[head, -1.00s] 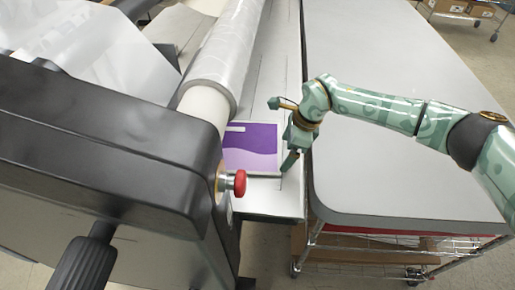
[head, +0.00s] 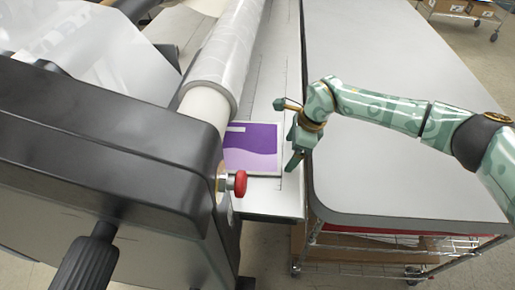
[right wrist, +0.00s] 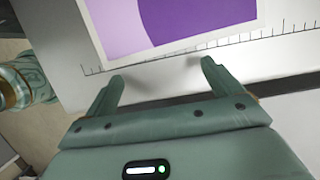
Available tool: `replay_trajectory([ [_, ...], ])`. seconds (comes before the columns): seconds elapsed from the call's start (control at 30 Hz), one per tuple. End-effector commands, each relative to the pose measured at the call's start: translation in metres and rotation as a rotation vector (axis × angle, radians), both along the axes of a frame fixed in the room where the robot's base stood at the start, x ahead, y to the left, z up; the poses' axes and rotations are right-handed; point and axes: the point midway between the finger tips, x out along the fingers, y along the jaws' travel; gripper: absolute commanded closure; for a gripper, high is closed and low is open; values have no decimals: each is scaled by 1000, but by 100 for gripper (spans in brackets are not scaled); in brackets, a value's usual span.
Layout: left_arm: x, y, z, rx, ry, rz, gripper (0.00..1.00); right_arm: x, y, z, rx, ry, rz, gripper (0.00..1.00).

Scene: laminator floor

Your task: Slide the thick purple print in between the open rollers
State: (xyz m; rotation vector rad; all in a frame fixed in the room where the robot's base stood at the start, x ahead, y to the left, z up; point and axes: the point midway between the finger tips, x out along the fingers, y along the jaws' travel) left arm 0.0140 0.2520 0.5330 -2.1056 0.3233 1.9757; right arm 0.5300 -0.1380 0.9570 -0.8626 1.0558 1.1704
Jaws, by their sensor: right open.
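The thick purple print (head: 251,149), dark purple over lilac with a pale border, lies flat on the laminator's feed table, just right of the rollers. The long film-wrapped roller (head: 225,57) hides its left side, so I cannot tell how far it reaches under. My right gripper (head: 289,146) is open and empty just right of the print's right edge. In the right wrist view, the gripper (right wrist: 161,72) points at the print (right wrist: 175,20), and a small gap separates the fingertips from its edge. My left gripper does not show.
The grey feed table (head: 267,199) has a ruled scale along it. A red knob (head: 240,183) sticks out by the print's near left corner. The black end housing (head: 110,140) stands at left. A bare grey-topped cart (head: 400,180) stands at right across a narrow gap.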

Motion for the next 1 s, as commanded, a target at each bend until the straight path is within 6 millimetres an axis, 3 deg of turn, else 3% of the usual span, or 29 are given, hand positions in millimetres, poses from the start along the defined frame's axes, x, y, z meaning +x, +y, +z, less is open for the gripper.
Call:
replay_trajectory([
  [0.7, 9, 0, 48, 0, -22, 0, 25, -4, -18, 60, 1, -1, 0, 9],
  [1.0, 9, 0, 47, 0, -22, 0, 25, -4, -19, 60, 0, 0, 0, 9],
])
